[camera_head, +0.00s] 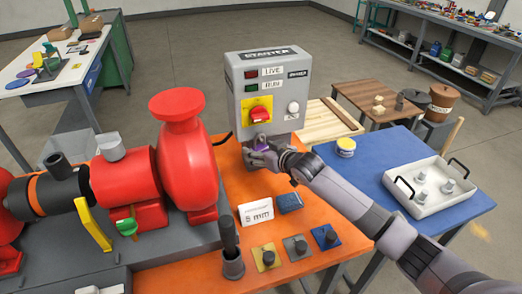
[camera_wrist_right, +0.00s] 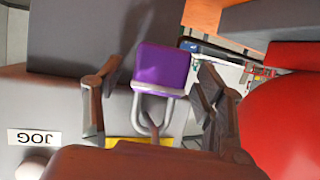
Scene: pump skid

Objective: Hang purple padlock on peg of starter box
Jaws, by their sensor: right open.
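The starter box (camera_head: 240,82) is a grey cabinet with a red switch on a yellow plate, standing at the back of the orange bench. The purple padlock (camera_wrist_right: 162,68) is at the box's front, below the switch; only a bit of it (camera_head: 261,148) shows in the head view. In the wrist view its grey shackle surrounds a slim brownish piece (camera_wrist_right: 152,124), which looks like the peg; whether they touch is unclear. My right gripper (camera_head: 258,143) is open, its fingers apart on either side of the padlock. My left gripper is out of view.
The red pump (camera_head: 185,160) stands close left of the gripper. A white "5 mm" card (camera_head: 256,212), a blue block (camera_head: 289,202) and small knobbed plates lie in front. A blue table (camera_head: 375,185) with a white tray (camera_head: 432,201) is at right.

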